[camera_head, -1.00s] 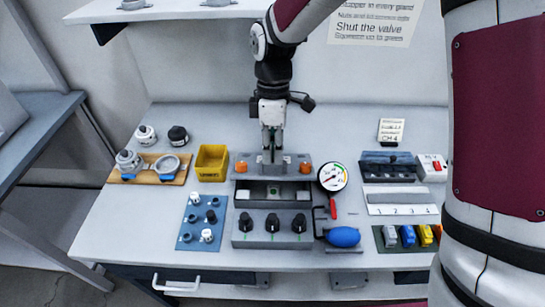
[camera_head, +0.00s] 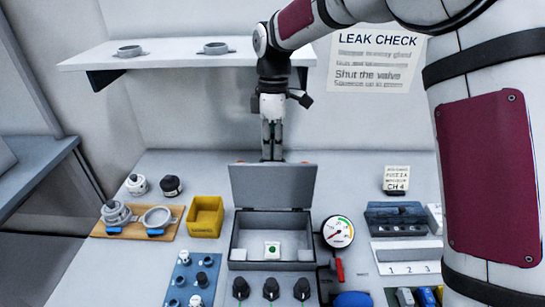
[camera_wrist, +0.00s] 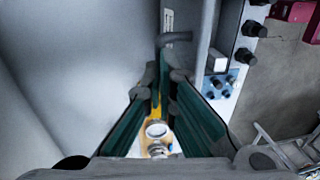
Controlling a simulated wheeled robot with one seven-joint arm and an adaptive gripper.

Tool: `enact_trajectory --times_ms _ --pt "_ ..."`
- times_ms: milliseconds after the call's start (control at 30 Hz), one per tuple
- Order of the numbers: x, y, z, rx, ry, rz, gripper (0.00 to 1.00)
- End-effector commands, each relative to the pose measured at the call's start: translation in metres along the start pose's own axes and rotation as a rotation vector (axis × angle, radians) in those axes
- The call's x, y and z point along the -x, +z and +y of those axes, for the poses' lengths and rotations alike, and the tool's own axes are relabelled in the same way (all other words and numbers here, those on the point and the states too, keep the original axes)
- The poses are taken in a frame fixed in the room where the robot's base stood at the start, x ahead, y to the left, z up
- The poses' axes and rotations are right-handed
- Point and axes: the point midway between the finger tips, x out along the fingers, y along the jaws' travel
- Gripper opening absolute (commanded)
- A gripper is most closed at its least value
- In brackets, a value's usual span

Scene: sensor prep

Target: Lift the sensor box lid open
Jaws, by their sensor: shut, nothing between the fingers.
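The grey sensor box (camera_head: 241,238) sits on the bench in the head view. Its flat grey lid (camera_head: 273,187) stands raised, roughly upright, along the box's back edge. Inside lie a small white piece with a green dot (camera_head: 272,249) and other pale pieces. My gripper (camera_head: 272,158) points down at the lid's top edge, apparently just behind it. Whether it touches the lid I cannot tell. In the wrist view the fingers (camera_wrist: 162,80) are together and hold nothing.
A yellow bin (camera_head: 206,216) and a wooden board with ring fittings (camera_head: 138,219) are to the left. A dial gauge (camera_head: 338,232) stands close to the box's right side. A shelf (camera_head: 185,53) overhangs the back left. Black knobs (camera_head: 271,289) line the front.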

Motion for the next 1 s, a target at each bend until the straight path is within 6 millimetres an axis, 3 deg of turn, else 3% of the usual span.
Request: enact_trajectory --times_ms 33,800,833,933,1000 --pt "-0.0221 0.0031 -0.0035 0.002 -0.047 -0.015 0.0" --pt "-0.0234 0.0003 -0.0002 0.007 -0.058 -0.014 0.0" --pt "-0.0234 0.0003 -0.0003 0.007 -0.058 -0.014 0.03" --pt "-0.0234 -0.0001 -0.0004 0.008 -0.058 -0.014 0.25" --pt "-0.0235 -0.0002 -0.0006 0.008 -0.059 -0.014 0.28"
